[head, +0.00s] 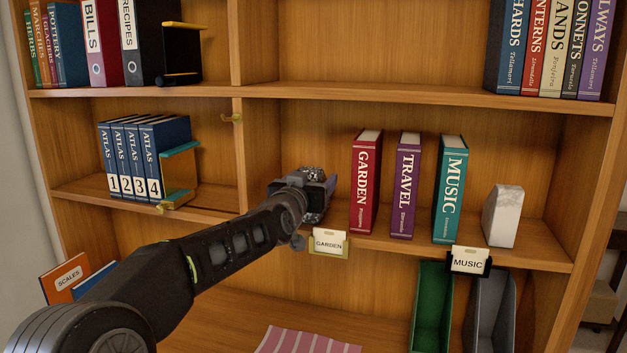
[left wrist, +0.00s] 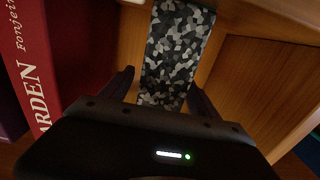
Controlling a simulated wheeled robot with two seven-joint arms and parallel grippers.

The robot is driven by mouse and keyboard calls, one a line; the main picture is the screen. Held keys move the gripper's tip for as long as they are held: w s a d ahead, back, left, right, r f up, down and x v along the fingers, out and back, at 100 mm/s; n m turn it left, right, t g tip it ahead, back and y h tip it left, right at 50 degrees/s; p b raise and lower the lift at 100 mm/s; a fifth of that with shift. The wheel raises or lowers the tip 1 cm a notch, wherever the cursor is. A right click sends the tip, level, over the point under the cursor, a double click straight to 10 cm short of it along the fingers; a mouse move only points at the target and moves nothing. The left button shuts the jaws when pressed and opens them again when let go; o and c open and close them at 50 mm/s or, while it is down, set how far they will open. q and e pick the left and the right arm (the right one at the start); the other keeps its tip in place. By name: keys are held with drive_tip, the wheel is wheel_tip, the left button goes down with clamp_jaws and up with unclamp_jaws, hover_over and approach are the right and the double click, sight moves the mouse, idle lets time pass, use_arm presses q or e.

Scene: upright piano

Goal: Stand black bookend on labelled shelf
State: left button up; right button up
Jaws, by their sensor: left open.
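A black, grey and white speckled block (head: 312,173) stands on the middle shelf, left of the red GARDEN book (head: 366,182). It looks like the black bookend, and my arm hides much of it. In the left wrist view the speckled piece (left wrist: 175,50) lies between my fingers. My left gripper (head: 306,192) reaches in from the front and is open, one finger on each side of the block; I cannot tell whether they touch it. Shelf tags read GARDEN (head: 328,242) and MUSIC (head: 469,262). My right gripper is not in view.
Purple TRAVEL (head: 405,186) and teal MUSIC (head: 450,189) books stand apart, with a white marbled block (head: 503,216) to their right. A divider (head: 240,150) separates the ATLAS books (head: 130,160) and a teal-and-yellow bookend (head: 180,172). Another dark bookend (head: 182,55) stands on the upper shelf.

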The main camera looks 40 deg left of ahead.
use_arm(q)
drive_tip(key=b+v, duration=0.1)
drive_tip(key=v, duration=0.6)
drive_tip(key=shift+b, duration=0.35)
drive_tip(key=shift+r, duration=0.15)
